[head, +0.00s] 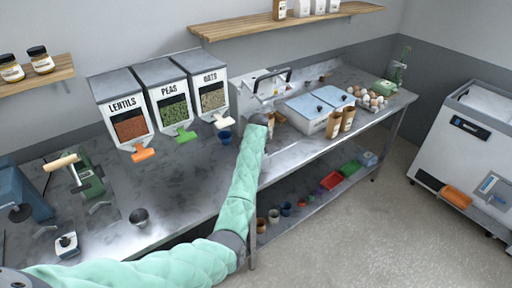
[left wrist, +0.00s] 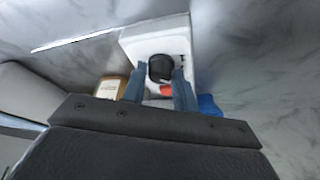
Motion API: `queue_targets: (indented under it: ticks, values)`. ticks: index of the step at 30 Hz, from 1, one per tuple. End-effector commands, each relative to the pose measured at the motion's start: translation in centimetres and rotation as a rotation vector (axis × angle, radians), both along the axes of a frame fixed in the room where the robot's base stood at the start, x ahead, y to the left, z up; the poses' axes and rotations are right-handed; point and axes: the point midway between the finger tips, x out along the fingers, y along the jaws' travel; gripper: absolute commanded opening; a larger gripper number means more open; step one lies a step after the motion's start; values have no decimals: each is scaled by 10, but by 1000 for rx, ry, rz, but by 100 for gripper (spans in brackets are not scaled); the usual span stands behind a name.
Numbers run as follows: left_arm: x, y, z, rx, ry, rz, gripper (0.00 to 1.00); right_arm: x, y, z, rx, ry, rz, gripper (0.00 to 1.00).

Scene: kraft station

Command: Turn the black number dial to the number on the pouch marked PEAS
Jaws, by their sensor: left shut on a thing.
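The black number dial (left wrist: 160,67) sits on the face of a white machine (left wrist: 128,47); in the head view this looks like the sealer with a dark handle (head: 243,97). My left gripper (left wrist: 160,76) is shut on the dial, one blue finger on each side. In the head view my left gripper (head: 258,119) is at the machine's front, and its wrist hides the dial. No number can be read on the dial. Brown pouches (head: 333,124) stand right of the machine; their markings are too small to read. My right gripper is out of view.
Dispensers marked LENTILS, PEAS (head: 172,107) and OATS stand left of the machine. A blue cup (head: 225,138) is close to my left wrist. The front left worktop is partly clear.

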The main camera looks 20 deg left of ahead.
Motion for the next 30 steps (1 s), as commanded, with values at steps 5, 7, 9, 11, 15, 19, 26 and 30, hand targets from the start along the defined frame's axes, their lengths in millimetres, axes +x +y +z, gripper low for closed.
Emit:
queue_targets:
  ticks: [5, 7, 9, 11, 15, 19, 26, 30]
  values:
    - [1, 3, 3, 3, -6, -160, 6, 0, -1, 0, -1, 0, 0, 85]
    - [1, 4, 3, 3, -6, -218, 6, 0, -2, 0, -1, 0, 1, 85]
    - [1, 4, 3, 3, -6, -274, 6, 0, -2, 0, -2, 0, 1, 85]
    - [1, 4, 3, 3, -6, -318, 6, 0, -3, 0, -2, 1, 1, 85]
    - [1, 5, 4, 3, -6, -404, 6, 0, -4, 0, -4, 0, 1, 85]
    - [1, 4, 4, 3, -5, -464, 6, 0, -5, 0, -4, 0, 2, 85]
    - [2, 4, 4, 2, -5, -520, 6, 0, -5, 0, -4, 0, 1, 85]
    - [2, 4, 4, 3, -6, -531, 6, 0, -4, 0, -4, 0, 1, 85]
